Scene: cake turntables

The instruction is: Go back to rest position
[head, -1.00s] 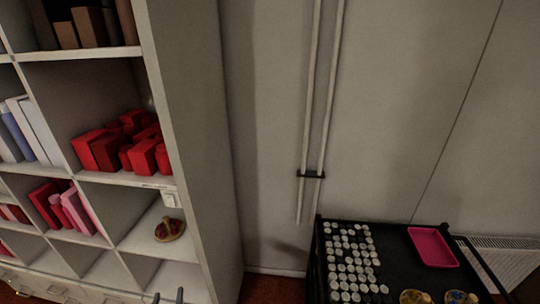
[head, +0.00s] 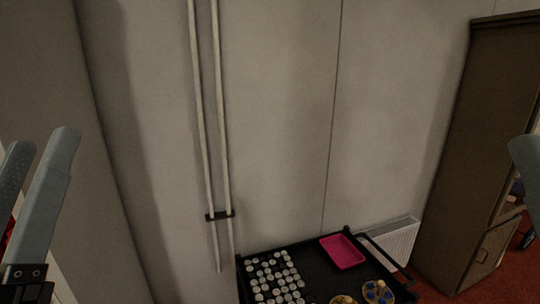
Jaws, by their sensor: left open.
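My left gripper (head: 43,141) is at the left edge of the head view, its two grey-blue fingers pointing up. The fingers are apart with nothing between them, so it is open and empty. It is in front of the pale side panel and touches nothing that I can see. My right gripper (head: 526,160) shows only as a grey-blue fingertip at the right edge. The rest of it is out of the picture, so I cannot tell its opening.
A black cart (head: 315,268) at the bottom holds many white round pieces (head: 276,280), a pink tray (head: 342,251) and small cakes (head: 378,292). Two pipes (head: 208,130) run down the wall. A radiator (head: 392,240) and a brown cabinet (head: 480,150) stand at the right.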

